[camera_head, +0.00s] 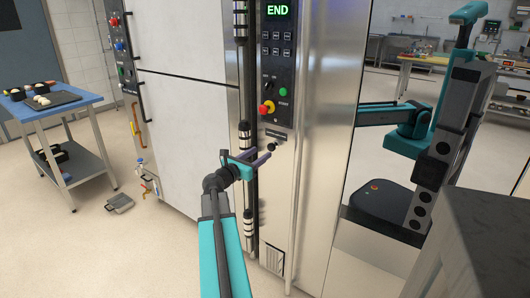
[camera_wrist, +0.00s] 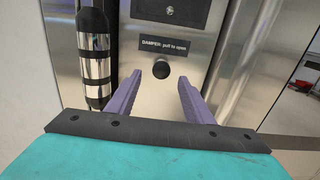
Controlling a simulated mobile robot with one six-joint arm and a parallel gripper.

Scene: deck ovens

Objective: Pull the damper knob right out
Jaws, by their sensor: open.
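The damper knob (camera_wrist: 161,69) is a small round black knob on the steel front, just below a dark label reading "DAMPER pull to open" (camera_wrist: 163,46). In the head view the knob (camera_head: 273,146) shows small, close to the tips of my gripper. My gripper (camera_head: 262,156) is open, with two purple fingers. In the wrist view my gripper (camera_wrist: 155,95) has one finger on each side below the knob, and nothing is between them. The knob appears ahead of the fingertips; I cannot tell the exact gap. How far the knob stands out is unclear.
A control panel (camera_head: 276,65) with an "END" display and a red and yellow button (camera_head: 267,108) is above the knob. A vertical black and steel bar (camera_wrist: 95,55) stands close left of my gripper. A blue table (camera_head: 50,103) is at far left.

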